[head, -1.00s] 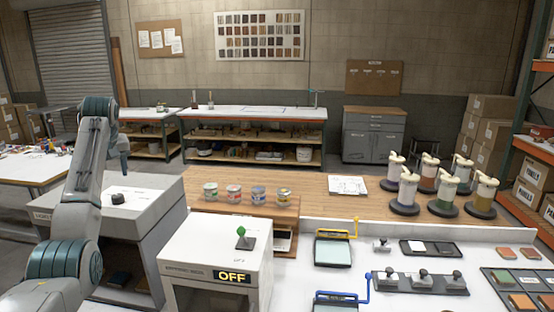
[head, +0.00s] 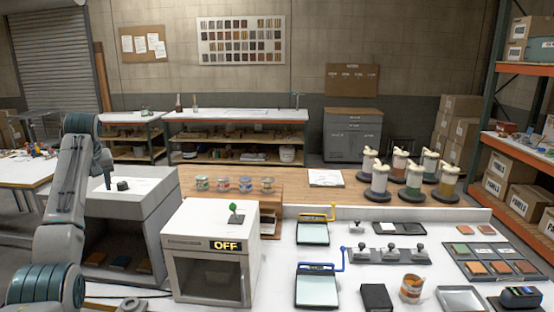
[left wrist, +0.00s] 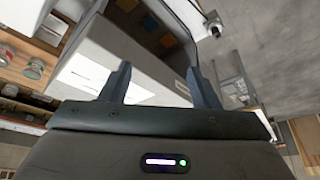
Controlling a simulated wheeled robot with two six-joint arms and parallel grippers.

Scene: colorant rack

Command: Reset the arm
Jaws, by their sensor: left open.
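My left arm (head: 68,180) stands folded upright at the left side of the head view. My right arm and right gripper are not in view.
A white oven-like box (head: 215,240) with an OFF display and a green-knobbed lever stands right of the arm. A grey open cabinet (head: 158,207) is beside the arm. The white bench (head: 410,285) holds screens, stamps, a can and trays. Pump dispensers (head: 414,180) stand behind.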

